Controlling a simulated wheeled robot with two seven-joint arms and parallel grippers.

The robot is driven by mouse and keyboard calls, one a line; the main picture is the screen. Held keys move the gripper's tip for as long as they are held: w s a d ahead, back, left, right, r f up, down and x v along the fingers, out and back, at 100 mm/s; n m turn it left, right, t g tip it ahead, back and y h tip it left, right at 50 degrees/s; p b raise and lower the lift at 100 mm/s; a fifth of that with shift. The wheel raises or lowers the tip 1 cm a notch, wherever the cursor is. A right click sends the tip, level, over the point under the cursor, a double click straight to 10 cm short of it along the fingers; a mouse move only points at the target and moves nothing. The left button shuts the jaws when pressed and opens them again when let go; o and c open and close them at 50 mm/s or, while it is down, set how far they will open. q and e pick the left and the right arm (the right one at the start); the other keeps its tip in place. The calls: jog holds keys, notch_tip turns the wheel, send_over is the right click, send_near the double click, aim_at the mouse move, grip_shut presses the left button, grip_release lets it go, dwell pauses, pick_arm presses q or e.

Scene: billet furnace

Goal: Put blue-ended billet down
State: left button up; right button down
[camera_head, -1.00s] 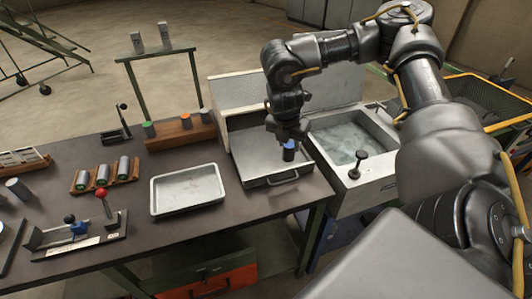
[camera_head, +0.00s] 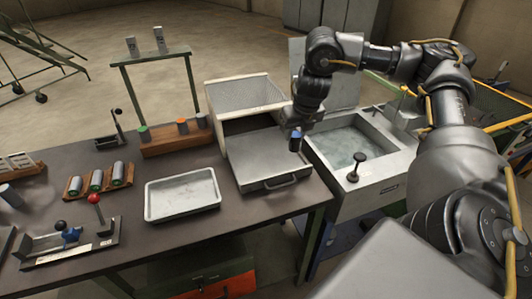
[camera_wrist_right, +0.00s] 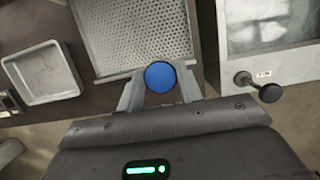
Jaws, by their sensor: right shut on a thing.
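My right gripper (camera_head: 295,132) is shut on the blue-ended billet (camera_head: 295,143) and holds it upright, blue end up, in the air. In the head view it is near the right edge of a grey box with a front handle (camera_head: 270,165), by the water tank. In the right wrist view the round blue end (camera_wrist_right: 160,77) sits between the two fingers of the gripper (camera_wrist_right: 160,90). A perforated plate (camera_wrist_right: 130,30) lies beyond it. My left gripper is not in view.
A water tank (camera_head: 390,190) with a black-knobbed post (camera_head: 355,165) stands at right. An empty metal tray (camera_head: 183,208) lies on the bench. A wooden rack (camera_head: 165,142) holds billets with green and orange ends. Another wooden rack (camera_head: 73,188) holds several billets.

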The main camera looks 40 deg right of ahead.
jog(key=w+a+f+b, duration=0.1)
jog(key=w+f, duration=0.2)
jog(key=w+f+b, duration=0.1)
jog(key=w+f, duration=0.3)
jog(key=w+a+f+b, duration=0.1)
jog(key=w+f, duration=0.2)
jog(key=shift+w+a+f, duration=0.2)
jog(key=shift+a+f, duration=0.1)
jog(key=shift+w+d+f, duration=0.1)
jog(key=shift+f, duration=0.4)
jog(key=shift+f, duration=0.1)
jog(key=c, duration=1)
grip_release()
jog(key=shift+o, duration=0.3)
